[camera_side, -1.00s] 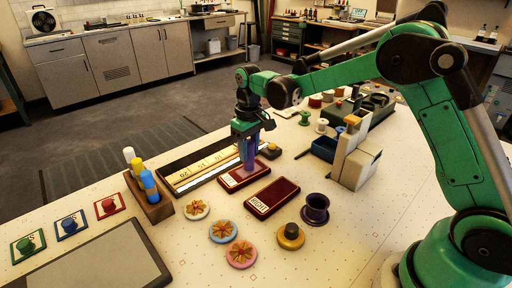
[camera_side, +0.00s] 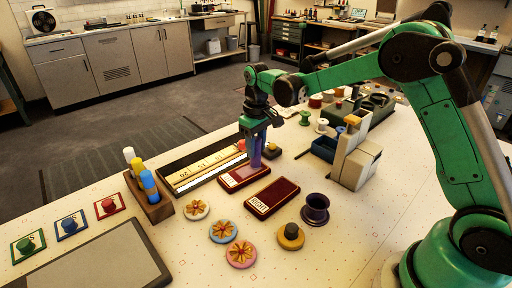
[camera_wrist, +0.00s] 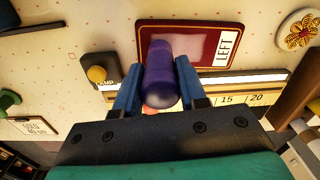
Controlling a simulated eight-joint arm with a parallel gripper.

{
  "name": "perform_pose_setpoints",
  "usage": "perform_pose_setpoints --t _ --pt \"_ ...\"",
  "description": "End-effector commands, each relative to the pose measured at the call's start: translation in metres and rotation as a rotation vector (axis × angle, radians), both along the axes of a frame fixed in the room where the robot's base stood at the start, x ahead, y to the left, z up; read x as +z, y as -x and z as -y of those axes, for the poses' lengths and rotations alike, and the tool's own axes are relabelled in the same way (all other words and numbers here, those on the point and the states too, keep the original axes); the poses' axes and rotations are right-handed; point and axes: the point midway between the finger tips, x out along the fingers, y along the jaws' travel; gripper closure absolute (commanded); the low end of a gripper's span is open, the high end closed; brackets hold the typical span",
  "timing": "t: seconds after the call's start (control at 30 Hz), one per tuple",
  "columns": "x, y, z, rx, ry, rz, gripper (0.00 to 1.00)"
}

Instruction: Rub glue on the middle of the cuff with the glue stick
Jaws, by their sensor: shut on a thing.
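The cuff labelled LEFT is a flat dark red pad (camera_side: 247,176) on the table in the side view; it also shows in the wrist view (camera_wrist: 207,36). My gripper (camera_side: 254,138) is shut on the purple glue stick (camera_wrist: 160,78), upright above the cuff's far right part in the side view. The stick's lower end is at or just over the cuff; I cannot tell whether it touches. In the wrist view the stick hides part of the cuff's face. A second dark red cuff (camera_side: 272,198), its label reading RIGHT, lies nearer the camera.
A black tray with a ruler (camera_side: 195,172) lies behind the cuff. Rosettes (camera_side: 222,231), a purple spool (camera_side: 316,208) and a wooden holder with coloured sticks (camera_side: 150,200) stand nearer. A white stand (camera_side: 357,160) is at right.

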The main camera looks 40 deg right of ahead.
Motion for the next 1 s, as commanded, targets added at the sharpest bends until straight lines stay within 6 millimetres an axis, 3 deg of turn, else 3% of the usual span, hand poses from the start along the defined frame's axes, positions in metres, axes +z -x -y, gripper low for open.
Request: perform_pose_setpoints --t 0.17,0.3,1.0 --pt "0.000 0.001 0.017 -0.003 0.000 0.000 1.00" --pt "0.021 0.002 0.015 0.000 0.000 0.000 1.00" --pt "0.079 0.002 0.015 0.000 0.000 0.000 1.00"
